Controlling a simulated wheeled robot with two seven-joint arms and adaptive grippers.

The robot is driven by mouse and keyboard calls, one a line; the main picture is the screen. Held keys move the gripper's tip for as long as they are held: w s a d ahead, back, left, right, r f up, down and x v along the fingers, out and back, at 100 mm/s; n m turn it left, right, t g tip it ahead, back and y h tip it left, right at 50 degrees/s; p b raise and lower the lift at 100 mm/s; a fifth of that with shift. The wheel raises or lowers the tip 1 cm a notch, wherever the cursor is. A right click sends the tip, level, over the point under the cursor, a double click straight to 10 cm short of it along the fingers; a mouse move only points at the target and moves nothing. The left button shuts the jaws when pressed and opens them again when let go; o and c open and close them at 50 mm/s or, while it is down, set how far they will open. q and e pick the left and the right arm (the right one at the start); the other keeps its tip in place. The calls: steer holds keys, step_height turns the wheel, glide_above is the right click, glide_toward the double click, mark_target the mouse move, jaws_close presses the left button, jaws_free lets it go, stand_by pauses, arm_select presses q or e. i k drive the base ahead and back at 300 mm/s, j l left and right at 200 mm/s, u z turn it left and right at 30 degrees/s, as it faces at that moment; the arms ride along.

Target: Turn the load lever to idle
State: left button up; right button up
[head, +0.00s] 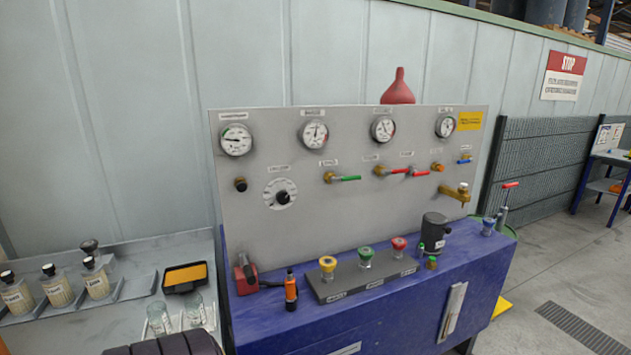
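The grey upright panel (350,240) stands on a blue bench and carries gauges, valves and a dial. A round white dial (270,205) with a black knob (283,197) sits at the panel's lower left. The label above it is too small to read, so I cannot tell whether it is the load lever or where it points. Green-handled (348,178) and red-handled valves (398,171) (419,174) are on the panel, their handles roughly level. A red block with a dark lever (245,274) stands at the bench's left end. Neither gripper is in view.
Yellow, green and red knobs (366,252) stand on a grey strip on the blue bench (400,305). Jars (56,287), glasses (160,318) and a yellow-topped tray (185,277) are at left.

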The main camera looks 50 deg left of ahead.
mark_target(333, 179)
steer(key=u, duration=1.55)
